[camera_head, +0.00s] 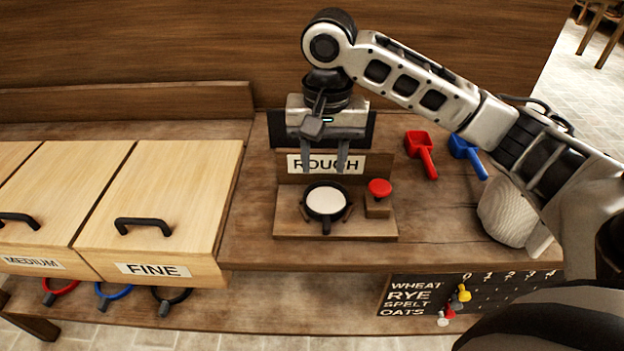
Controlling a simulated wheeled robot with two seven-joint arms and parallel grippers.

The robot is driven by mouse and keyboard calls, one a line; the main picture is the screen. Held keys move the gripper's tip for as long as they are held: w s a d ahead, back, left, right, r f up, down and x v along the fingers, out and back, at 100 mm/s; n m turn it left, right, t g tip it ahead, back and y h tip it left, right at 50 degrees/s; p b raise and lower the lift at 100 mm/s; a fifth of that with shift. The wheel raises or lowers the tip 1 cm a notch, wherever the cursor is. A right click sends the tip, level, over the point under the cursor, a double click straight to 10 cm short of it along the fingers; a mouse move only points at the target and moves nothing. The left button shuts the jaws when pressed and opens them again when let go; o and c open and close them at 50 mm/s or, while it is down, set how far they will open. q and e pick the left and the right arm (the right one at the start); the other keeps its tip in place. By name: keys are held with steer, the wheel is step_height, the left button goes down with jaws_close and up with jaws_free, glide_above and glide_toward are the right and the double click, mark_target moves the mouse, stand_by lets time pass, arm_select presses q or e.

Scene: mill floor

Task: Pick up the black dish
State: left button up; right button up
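A round black dish (327,219) with a pale inside and a short handle toward me sits on the small wooden stand (290,226) in front of the ROUGH sign. A second black round piece (172,300) shows partly on the lower shelf under the FINE box; its rest is hidden. My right gripper (324,165) hangs above and behind the dish, fingers pointing down and spread apart, in front of the ROUGH sign (325,165). Nothing shows between the fingers, and they are apart from the dish. My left gripper is not in view.
A red knob (380,188) stands right of the dish. Red (421,145) and blue (466,148) scoops and a pale sack (507,213) lie farther right. The wooden FINE box (170,190) is at left.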

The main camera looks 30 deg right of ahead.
glide_above(327, 223)
steer(key=f, duration=1)
steer(key=shift+w+a+f+b, duration=0.2)
steer(key=shift+w+f+b, duration=0.05)
steer(key=shift+f+b, duration=0.1)
steer(key=f, duration=0.5)
steer(key=shift+s+d, duration=0.2)
steer(key=shift+r, duration=0.1)
jaws_close()
